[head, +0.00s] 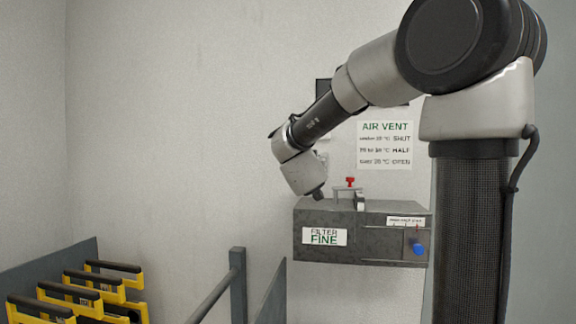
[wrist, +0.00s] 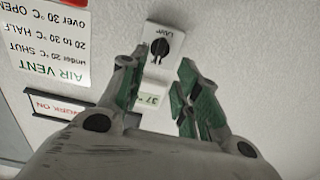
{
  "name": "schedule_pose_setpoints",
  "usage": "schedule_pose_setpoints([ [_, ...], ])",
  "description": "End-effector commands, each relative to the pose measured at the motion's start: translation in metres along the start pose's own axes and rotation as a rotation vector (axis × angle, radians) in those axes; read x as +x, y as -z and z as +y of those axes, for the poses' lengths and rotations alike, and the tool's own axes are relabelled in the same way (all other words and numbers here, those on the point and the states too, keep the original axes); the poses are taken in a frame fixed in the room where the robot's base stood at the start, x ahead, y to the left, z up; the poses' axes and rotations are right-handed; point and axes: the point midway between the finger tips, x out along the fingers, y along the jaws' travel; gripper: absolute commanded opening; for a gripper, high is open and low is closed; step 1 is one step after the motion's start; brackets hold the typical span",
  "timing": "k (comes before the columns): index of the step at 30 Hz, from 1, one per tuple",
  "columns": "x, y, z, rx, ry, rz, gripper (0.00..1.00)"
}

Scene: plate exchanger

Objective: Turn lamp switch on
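The lamp switch (wrist: 160,47) shows in the wrist view as a black round knob on a white plate marked LAMP, fixed to the wall. The view is upside down, and the knob's exact setting is hard to read. My gripper (wrist: 157,67) is open and empty. Its green-padded fingers point towards the wall, one on each side of the line to the knob. The knob appears just beyond the fingertips, and I see no contact. In the head view I cannot make out the lamp switch or the fingers; my arm covers part of that wall.
An air vent sign (head: 385,144) hangs on the wall. Below it is a grey box (head: 310,255) with a red-topped fitting (head: 350,182) and a blue knob (head: 418,249). Yellow-framed items with black handles (head: 105,284) stand lower left, near a grey railing (head: 238,285). A small display (wrist: 152,99) shows between the fingers.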

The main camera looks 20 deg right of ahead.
Motion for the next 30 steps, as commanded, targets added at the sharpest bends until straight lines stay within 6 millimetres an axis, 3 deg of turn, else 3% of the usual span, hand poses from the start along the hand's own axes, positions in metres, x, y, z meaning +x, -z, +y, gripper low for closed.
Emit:
schedule_pose_setpoints([
  [15,0.071,0.000,0.003,-0.002,-0.012,0.002,0.32],
  [25,0.077,0.000,0.003,-0.001,-0.009,0.002,0.32],
  [26,0.077,0.000,0.003,-0.001,-0.009,0.002,0.30],
  [30,0.077,0.000,0.003,-0.001,-0.009,0.002,0.05],
])
